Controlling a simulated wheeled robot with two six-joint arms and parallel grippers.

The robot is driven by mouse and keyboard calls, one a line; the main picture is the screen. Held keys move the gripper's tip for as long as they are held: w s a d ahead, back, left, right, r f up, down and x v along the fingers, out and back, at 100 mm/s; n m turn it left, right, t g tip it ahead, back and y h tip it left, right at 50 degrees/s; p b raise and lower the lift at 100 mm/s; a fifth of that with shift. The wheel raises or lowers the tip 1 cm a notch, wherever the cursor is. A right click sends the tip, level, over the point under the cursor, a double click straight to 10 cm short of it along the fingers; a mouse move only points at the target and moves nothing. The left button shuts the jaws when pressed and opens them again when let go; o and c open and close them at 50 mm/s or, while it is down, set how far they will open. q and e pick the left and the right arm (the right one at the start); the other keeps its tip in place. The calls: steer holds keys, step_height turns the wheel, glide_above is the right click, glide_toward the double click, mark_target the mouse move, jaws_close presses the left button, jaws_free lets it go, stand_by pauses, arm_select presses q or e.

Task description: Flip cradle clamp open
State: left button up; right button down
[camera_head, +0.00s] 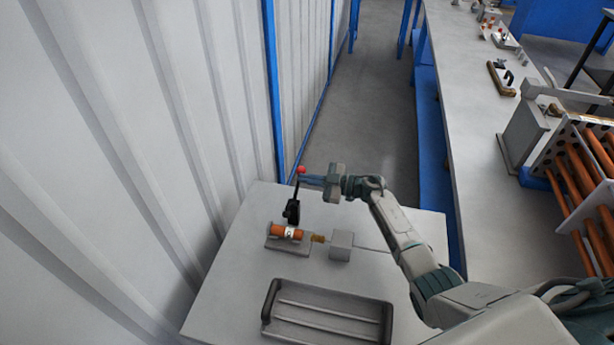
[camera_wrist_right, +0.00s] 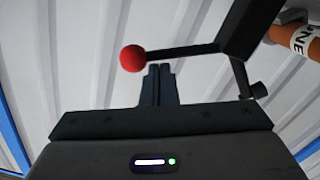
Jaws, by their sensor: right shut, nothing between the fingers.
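The cradle clamp (camera_head: 292,211) is a black toggle with a lever rising from it, tipped by a red knob (camera_head: 301,169). It stands just behind an orange cylinder (camera_head: 286,232) with a white label, which lies in a grey cradle (camera_head: 288,245). My right gripper (camera_head: 306,180) is shut and empty beside the top of the lever. In the right wrist view the shut fingertips (camera_wrist_right: 160,68) are close to the red knob (camera_wrist_right: 132,58) and the black lever arm (camera_wrist_right: 190,50); I cannot tell whether they touch. My left gripper is not in view.
A grey block (camera_head: 341,246) with a brass-coloured tip (camera_head: 318,238) stands right of the cradle. A dark grey tray (camera_head: 328,308) lies at the table's front. A corrugated wall (camera_head: 130,150) is close on the left. A long bench (camera_head: 470,120) with a rack of orange rods (camera_head: 590,190) stands right.

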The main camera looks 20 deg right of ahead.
arm_select(q)
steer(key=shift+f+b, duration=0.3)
steer(key=shift+b, duration=0.05)
arm_select(e)
steer(key=shift+w+d+f+m, duration=0.2)
steer(key=shift+w+f+m, duration=0.1)
steer(key=shift+f+m, duration=0.3)
steer(key=shift+w+d+f+m, duration=0.15)
steer(key=shift+w+f+m, duration=0.1)
steer(key=shift+f+m, duration=0.3)
